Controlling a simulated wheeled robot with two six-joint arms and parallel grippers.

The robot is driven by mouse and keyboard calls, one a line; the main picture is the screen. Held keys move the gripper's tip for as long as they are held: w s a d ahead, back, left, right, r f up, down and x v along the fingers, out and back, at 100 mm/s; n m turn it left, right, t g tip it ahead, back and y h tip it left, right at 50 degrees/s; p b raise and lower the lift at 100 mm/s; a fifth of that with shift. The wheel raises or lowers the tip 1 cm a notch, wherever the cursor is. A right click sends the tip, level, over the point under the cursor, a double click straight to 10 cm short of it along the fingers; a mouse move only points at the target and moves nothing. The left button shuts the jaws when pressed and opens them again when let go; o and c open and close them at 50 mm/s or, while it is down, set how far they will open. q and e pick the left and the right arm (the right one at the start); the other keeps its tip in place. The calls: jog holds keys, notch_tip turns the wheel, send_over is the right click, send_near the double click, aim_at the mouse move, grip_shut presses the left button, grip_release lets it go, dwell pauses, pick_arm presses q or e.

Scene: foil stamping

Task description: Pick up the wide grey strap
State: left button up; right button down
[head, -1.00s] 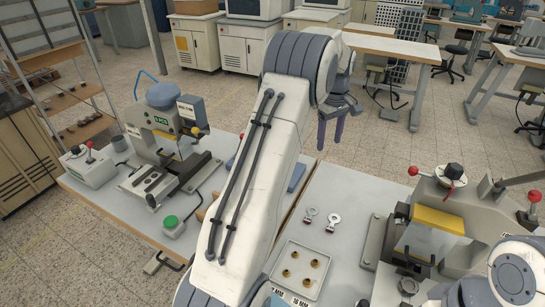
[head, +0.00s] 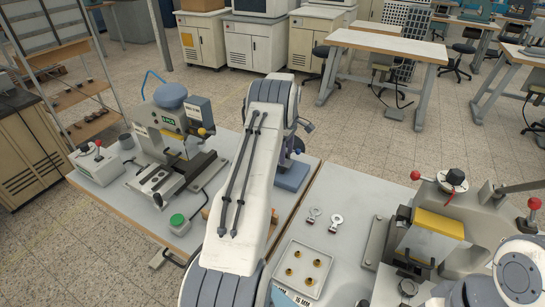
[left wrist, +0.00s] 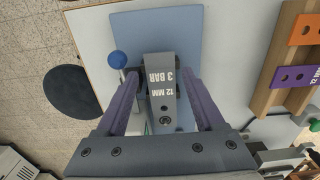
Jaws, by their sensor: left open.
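A grey lettered piece, "12 MM 3 BAR" (left wrist: 160,82), lies over a blue pad (left wrist: 203,30) in the left wrist view. I cannot tell for sure whether it is the wide grey strap; no other clear strap shows. My left gripper (left wrist: 162,74) is open, with one purple finger on each side of this piece. Whether the fingers touch it is unclear. In the head view my left arm hides most of the gripper and the piece; the blue pad (head: 293,176) shows beside the arm. My right gripper is not in view.
A stamping press (head: 168,125) with a green button box (head: 178,222) stands left of my left arm. A tray (head: 282,262) holds several brass pieces. Another press (head: 432,238) stands at right. In the left wrist view, a wooden rack (left wrist: 265,95) stands right of the pad; a blue ball (left wrist: 117,60) is close to the left finger.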

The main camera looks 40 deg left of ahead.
pick_arm(q)
jog(key=shift+f, duration=1.25)
jog(key=c, duration=1.1)
